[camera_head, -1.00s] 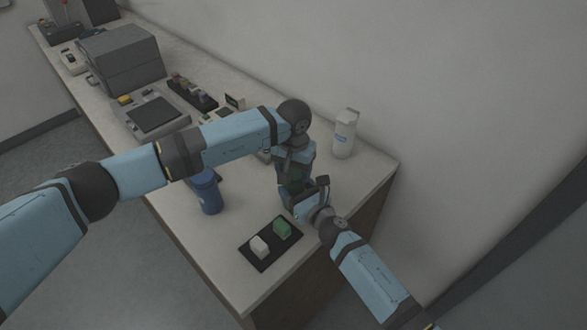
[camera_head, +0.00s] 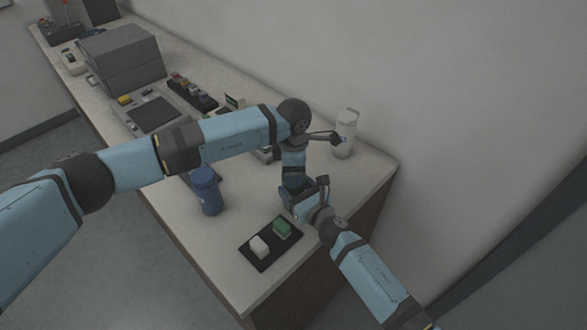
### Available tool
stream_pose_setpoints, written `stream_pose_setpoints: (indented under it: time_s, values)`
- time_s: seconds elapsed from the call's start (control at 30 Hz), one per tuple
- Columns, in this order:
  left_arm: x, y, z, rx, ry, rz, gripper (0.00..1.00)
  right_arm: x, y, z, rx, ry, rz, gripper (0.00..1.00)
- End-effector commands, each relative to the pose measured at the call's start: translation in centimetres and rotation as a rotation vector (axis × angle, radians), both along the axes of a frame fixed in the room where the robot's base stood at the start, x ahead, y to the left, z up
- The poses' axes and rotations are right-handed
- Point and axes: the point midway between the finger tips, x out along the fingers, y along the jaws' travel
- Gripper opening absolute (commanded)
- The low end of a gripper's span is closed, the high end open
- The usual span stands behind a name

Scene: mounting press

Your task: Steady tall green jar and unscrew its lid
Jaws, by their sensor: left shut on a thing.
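The tall green jar cannot be made out; it is hidden where my two grippers meet near the right end of the counter. My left gripper (camera_head: 294,183) points down there from above and is shut, by its position on the lid, though the lid itself is hidden. My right gripper (camera_head: 303,198) reaches the same spot from the lower right, close to the left one and lower. Its fingertips are covered, so its opening does not show.
A black tray (camera_head: 263,262) with a white block (camera_head: 259,246) and a green block (camera_head: 282,228) lies in front. A blue container (camera_head: 206,191) stands to the left. A white bottle (camera_head: 344,148) stands behind, near the wall. Several devices fill the far counter (camera_head: 225,270).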

Motion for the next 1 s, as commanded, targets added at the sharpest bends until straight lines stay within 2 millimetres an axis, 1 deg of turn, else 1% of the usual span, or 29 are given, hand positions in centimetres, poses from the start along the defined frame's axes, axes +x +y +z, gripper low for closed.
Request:
stream_pose_setpoints:
  time_s: [0.03,0.1,0.47,1.0]
  values:
    - [0.02,0.06,0.0,0.001,0.0,0.108,0.32,0.02,-0.07,-0.02,-0.001,0.001,-0.001,0.0]
    - [0.01,0.06,0.0,0.001,0.0,0.27,0.32,0.03,-0.08,-0.03,-0.001,0.001,-0.001,0.0]
    - [-0.05,-0.02,0.01,0.0,0.003,1.107,0.32,0.04,-0.09,-0.03,-0.001,0.001,-0.002,0.0]
    - [-0.06,-0.06,0.06,0.001,0.003,2.374,0.32,0.04,-0.08,-0.03,-0.001,0.001,-0.002,0.0]
